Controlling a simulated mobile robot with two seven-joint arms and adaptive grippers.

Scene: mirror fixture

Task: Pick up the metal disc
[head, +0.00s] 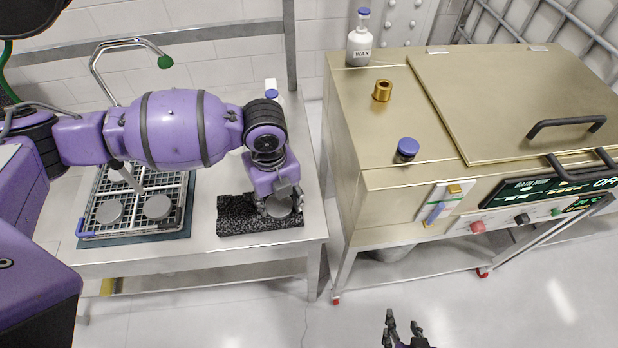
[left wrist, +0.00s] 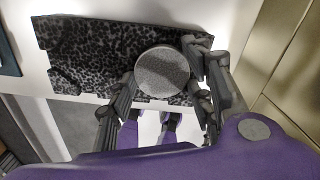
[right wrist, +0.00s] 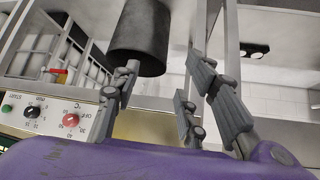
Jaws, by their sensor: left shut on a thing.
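A round grey metal disc (head: 279,206) is between the fingers of my left gripper (head: 280,203), over the right part of a black speckled block (head: 235,222). The left wrist view shows this disc (left wrist: 162,72) flat face toward the camera, with fingers on both sides; my left gripper is shut on it. I cannot tell whether the disc still touches the block. My right gripper (head: 403,325) is open and empty, low at the bottom of the head view, away from the table.
The steel table (head: 200,258) carries a sink tap (head: 120,45) at the back left. A dark bin (right wrist: 142,38) shows in the right wrist view.

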